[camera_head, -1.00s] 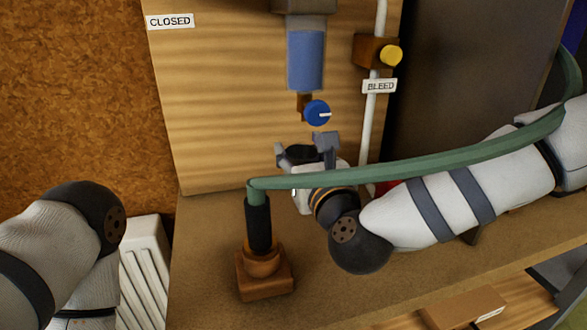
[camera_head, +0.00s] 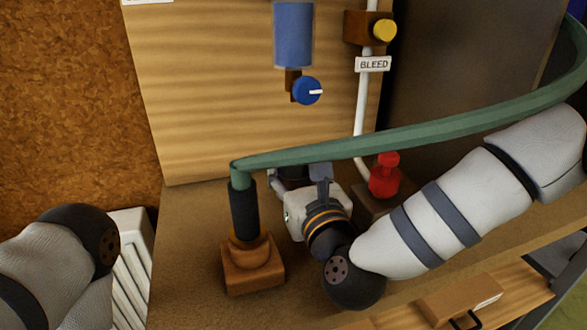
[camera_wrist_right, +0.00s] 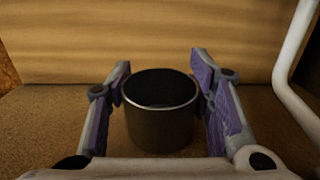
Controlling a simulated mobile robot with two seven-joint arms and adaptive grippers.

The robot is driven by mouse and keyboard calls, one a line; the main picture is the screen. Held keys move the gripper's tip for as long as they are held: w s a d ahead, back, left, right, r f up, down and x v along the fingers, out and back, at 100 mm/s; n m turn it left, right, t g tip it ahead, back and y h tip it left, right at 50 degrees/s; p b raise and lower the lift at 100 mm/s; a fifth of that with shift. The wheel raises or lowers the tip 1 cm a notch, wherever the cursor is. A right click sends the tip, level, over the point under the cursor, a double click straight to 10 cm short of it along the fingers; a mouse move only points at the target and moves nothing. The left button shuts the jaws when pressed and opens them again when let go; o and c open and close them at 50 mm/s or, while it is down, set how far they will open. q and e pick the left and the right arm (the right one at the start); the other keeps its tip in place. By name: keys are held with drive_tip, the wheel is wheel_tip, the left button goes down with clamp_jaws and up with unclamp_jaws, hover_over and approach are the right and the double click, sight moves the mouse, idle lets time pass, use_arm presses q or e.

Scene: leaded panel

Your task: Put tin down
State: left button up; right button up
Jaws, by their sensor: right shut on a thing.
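The tin (camera_wrist_right: 160,118) is a dark, open-topped cylinder and stands upright between my right gripper's fingers in the right wrist view. My right gripper (camera_wrist_right: 160,76) is shut on it, one purple-padded finger on each side. In the head view, my right gripper (camera_head: 302,178) is low over the bench, behind the green hose. There the tin is mostly hidden by the hose and gripper. Its base looks close to the bench top, but I cannot tell whether it touches. My left arm shows at the left edge; its gripper is out of view.
The green hose (camera_head: 400,137) runs from a black-sleeved fitting on a brown base (camera_head: 252,275), left of my right gripper. A red fitting (camera_head: 384,176) stands close on the right. A blue cylinder (camera_head: 293,35) and blue knob (camera_head: 307,90) are above. The bench (camera_head: 190,230) is bare at left.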

drive_tip(key=o, duration=1.1)
wheel_tip(320, 180, down, 2)
drive_tip(key=shift+s+g, duration=0.15)
drive_tip(key=shift+g, duration=0.15)
use_arm(q)
drive_tip(key=shift+s+f, duration=0.15)
drive_tip(key=shift+f, duration=0.05)
use_arm(e)
drive_tip(key=shift+f, duration=0.1)
drive_tip(key=shift+r, duration=0.5)
drive_tip(key=shift+s, duration=0.35)
drive_tip(key=v, duration=0.5)
drive_tip(key=p+v, duration=0.1)
drive_tip(key=v, duration=0.4)
drive_tip(key=shift+s+d+r, duration=0.2)
drive_tip(key=shift+r, duration=0.05)
drive_tip(key=shift+s+d+r, duration=0.1)
drive_tip(key=shift+s, duration=0.15)
use_arm(q)
drive_tip(key=shift+w+r, duration=0.6)
drive_tip(key=shift+w, duration=0.1)
